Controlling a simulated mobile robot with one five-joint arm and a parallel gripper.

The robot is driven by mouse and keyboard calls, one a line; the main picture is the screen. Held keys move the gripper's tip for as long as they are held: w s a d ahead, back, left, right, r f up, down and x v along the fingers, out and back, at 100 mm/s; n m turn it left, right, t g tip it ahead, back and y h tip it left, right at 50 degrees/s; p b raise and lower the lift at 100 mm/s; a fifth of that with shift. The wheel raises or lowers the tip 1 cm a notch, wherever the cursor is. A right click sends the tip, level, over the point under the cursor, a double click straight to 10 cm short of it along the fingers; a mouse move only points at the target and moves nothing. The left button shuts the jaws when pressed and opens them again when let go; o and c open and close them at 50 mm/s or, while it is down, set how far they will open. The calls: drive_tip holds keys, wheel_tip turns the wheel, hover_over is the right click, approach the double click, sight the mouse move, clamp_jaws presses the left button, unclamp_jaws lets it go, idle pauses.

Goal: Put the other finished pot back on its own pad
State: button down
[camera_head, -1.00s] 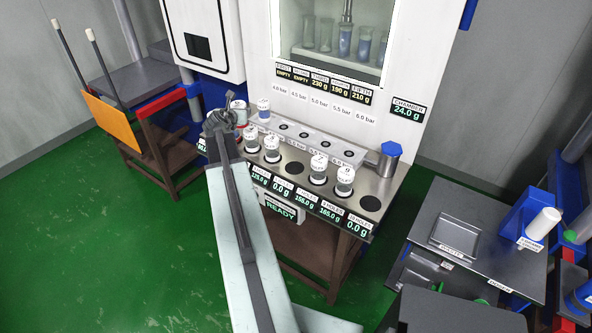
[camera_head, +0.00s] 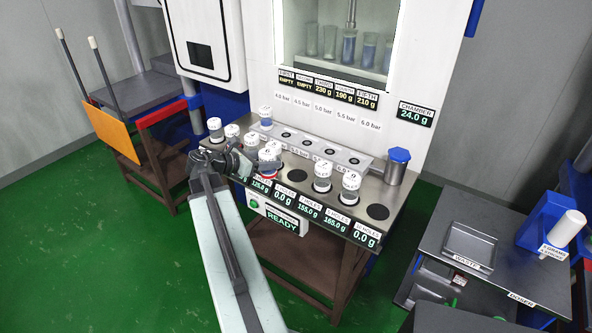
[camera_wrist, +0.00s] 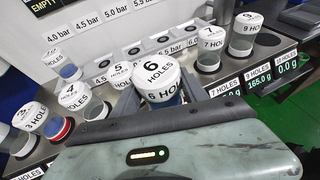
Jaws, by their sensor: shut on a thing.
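My gripper (camera_wrist: 157,92) is shut on the white-lidded 6 HOLES pot (camera_wrist: 150,74), which stands upright between the fingers in the wrist view. In the head view my gripper (camera_head: 250,163) is at the front of the metal bench, and the held pot (camera_head: 266,156) shows beside it. The dark round pad (camera_head: 298,176) to its right is bare, and its display reads 0.0 g. In the wrist view the floor of the held pot and what lies under it are hidden by my gripper.
The 5 HOLES pot (camera_wrist: 118,69) and 4 HOLES pot (camera_wrist: 74,96) stand close on the left. The 7 HOLES pot (camera_wrist: 212,40) and 9 HOLES pot (camera_wrist: 246,22) stand right. One pot (camera_head: 266,118) stands at the rear rail. The far-right pad (camera_head: 378,212) is bare.

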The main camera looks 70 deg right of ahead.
drive_tip(key=s+d+f, duration=0.1)
drive_tip(key=s+d, duration=0.5)
drive_tip(key=d, duration=0.1)
drive_tip(key=shift+s+d+b, duration=0.25)
drive_tip(key=shift+s+b, duration=0.05)
drive_tip(key=shift+b, duration=0.05)
drive_tip(key=f+b, duration=0.4)
drive_tip(key=shift+s+d, duration=0.35)
drive_tip(key=shift+d, duration=0.05)
drive_tip(key=shift+r, duration=0.2)
drive_tip(key=c, duration=0.6)
unclamp_jaws()
drive_tip(key=shift+f, duration=0.1)
drive_tip(key=shift+r, duration=0.2)
drive_tip(key=p+v, duration=0.5)
drive_tip(key=v, duration=0.7)
